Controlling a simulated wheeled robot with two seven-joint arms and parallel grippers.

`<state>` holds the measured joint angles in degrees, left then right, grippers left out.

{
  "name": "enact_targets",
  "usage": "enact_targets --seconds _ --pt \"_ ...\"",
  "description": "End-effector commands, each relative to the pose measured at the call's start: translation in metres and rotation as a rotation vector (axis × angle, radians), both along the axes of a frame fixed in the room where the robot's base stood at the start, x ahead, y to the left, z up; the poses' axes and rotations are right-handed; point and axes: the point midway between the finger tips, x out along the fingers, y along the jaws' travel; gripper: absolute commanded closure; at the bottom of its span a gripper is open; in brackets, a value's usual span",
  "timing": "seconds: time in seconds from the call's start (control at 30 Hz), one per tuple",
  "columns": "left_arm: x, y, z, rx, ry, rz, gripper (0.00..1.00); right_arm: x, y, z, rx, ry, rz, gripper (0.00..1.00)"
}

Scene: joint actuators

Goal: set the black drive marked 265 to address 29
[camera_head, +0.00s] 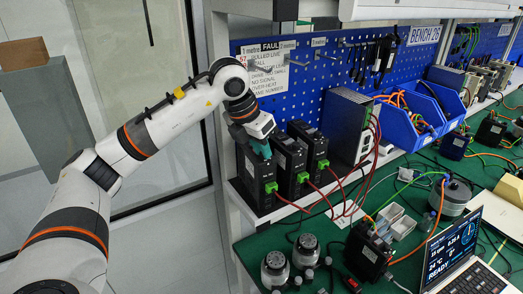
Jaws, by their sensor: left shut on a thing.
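Three black drives with green plugs stand side by side on a shelf at the bench's left end: the leftmost drive (255,182), the middle drive (287,166) and the right drive (311,150). Their number markings and address settings are too small to read. My left gripper (261,150) comes in from the left with its teal fingers at the top of the leftmost drive. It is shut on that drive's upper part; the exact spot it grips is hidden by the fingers. My right gripper is not in view.
Red cables (321,201) run from the drives to a grey power unit (349,125). Blue bins (405,128) stand behind. A laptop (461,258), a black motor unit (367,252) and round metal parts (275,268) crowd the green bench. A pegboard (290,80) rises behind.

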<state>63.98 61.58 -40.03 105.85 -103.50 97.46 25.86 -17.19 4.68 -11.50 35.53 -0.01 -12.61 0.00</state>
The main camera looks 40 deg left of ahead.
Motion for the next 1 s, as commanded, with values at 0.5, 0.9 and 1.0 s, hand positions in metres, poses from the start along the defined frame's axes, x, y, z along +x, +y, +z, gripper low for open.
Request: enact_targets --seconds 0.5,0.9,1.0 --pt "0.003 0.005 0.002 -0.003 -0.002 -0.488 1.0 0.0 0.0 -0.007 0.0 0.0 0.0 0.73" --pt "0.007 0.007 0.003 -0.003 -0.002 -0.869 1.0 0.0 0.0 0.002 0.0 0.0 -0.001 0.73" --pt "0.008 0.007 0.003 -0.004 -0.002 -0.963 1.0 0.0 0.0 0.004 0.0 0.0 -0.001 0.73"
